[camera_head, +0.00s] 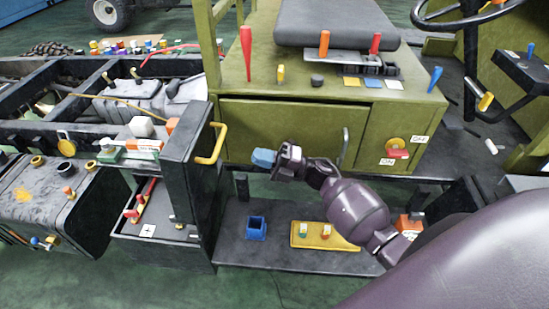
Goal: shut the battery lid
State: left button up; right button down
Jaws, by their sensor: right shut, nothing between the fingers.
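The battery box (160,250) is a dark box low in the middle left, with its top open. Red and yellow terminal parts (145,200) and a white plus label show inside. The dark lid (187,150) stands raised, roughly upright, at the box's right side. A yellow handle (214,145) sticks out from the lid's right face. My right gripper (264,158), with blue tips, is shut and empty. It is to the right of the yellow handle, apart from it in the picture, in front of the olive cabinet. My left gripper is not in view.
The olive cabinet (270,128) stands behind my right gripper, with a grey vertical handle (345,148). A dark tank (35,205) is left of the box.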

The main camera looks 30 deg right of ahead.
jog(key=p+x, duration=0.1)
jog(key=x, duration=0.6)
jog(key=shift+w+a, duration=0.2)
jog(key=shift+a, duration=0.05)
jog(key=shift+r, duration=0.1)
